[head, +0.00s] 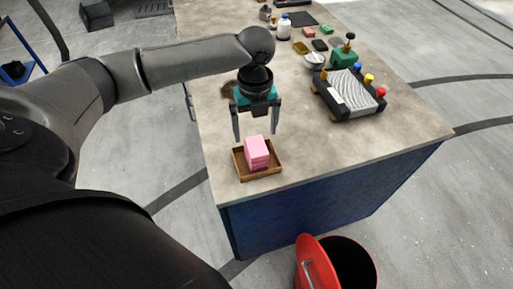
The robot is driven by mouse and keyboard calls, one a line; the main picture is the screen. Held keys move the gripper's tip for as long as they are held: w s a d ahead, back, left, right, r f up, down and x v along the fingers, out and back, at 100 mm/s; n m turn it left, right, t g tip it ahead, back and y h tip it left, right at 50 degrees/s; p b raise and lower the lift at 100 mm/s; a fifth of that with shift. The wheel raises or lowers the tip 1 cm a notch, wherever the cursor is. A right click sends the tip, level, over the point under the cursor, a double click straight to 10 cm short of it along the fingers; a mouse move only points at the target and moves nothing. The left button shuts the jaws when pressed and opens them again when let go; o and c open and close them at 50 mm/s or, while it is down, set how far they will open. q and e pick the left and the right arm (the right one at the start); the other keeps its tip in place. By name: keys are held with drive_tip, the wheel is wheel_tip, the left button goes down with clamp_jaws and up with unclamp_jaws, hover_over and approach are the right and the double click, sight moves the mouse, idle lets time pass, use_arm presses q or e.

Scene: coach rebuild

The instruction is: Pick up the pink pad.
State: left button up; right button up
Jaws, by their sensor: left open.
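The pink pad (257,153) is a small block that looks like a stack, sitting in a shallow brown wooden tray (241,173) near the front left corner of the workbench. My left gripper (256,134) points down just above and behind it in the picture. I cannot tell whether the fingertips reach down beside the pad's top. My right gripper is not in view.
The workbench (220,140) has a blue front. A black device with coloured knobs (347,95) stands to the right, with a green box (344,57) and a white bottle (284,27) farther back. A red bin (313,262) stands on the floor in front.

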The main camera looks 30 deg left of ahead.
sight(256, 146)
use_arm(q)
wheel_tip(256, 146, down, 5)
drive_tip(key=shift+d+f, duration=0.1)
idle(0.3)
drive_tip(key=c, duration=1.4)
wheel_tip(256, 146, up, 20)
drive_tip(key=shift+w+r+p, duration=0.1)
drive_tip(key=shift+p, duration=0.85)
